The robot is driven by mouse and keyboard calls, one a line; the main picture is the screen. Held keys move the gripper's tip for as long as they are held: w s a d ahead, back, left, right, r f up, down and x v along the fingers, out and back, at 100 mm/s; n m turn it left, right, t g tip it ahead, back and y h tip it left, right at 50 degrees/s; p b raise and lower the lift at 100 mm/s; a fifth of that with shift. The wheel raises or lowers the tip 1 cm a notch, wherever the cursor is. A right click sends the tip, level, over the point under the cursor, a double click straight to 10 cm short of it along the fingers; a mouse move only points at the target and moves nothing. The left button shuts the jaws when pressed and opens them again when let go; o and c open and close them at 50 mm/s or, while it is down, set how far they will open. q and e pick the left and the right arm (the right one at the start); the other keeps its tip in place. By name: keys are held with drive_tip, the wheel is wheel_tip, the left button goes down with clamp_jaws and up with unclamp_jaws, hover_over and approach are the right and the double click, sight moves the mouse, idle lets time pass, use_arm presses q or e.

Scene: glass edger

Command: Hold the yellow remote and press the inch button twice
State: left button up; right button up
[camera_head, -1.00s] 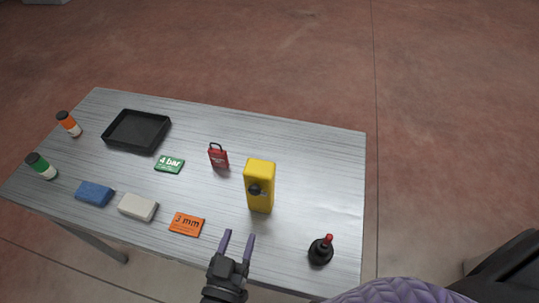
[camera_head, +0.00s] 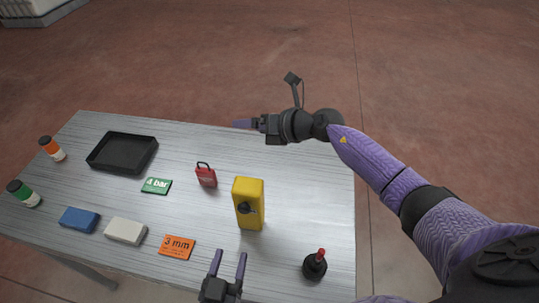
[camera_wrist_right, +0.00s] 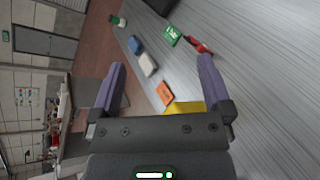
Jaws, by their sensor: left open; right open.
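The yellow remote (camera_head: 248,193) stands upright on the table, right of its middle, with a dark round knob on its front face. Part of its yellow body shows between my right fingers in the right wrist view (camera_wrist_right: 184,107). My left gripper (camera_head: 229,254) is open and empty at the table's front edge, in front of the remote and apart from it. My right gripper (camera_head: 241,124) is open and empty over the table's far edge, beyond the remote. A black round piece with a red top (camera_head: 315,265) stands at the front right. I cannot make out an inch label.
On the table (camera_head: 310,175) are a red padlock (camera_head: 206,177), a green "4 bar" card (camera_head: 156,186), an orange "3 mm" card (camera_head: 177,247), a black tray (camera_head: 121,170), blue (camera_head: 79,219) and white (camera_head: 125,231) blocks, and two bottles (camera_head: 52,149) at left. The right side is mostly clear.

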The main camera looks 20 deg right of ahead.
drive_tip(key=s+a+r+n+g, duration=0.1)
drive_tip(key=s+a+n+g, duration=0.25)
drive_tip(key=n, duration=0.25)
drive_tip(key=n+g+h, duration=0.4)
drive_tip(key=n+h, duration=0.1)
drive_tip(key=n, duration=0.1)
approach(248, 185)
drive_tip(key=x, duration=0.8)
drive_tip(key=shift+w+a+f, duration=0.1)
drive_tip(key=shift+f, duration=0.25)
clamp_jaws()
use_arm(q)
clamp_jaws()
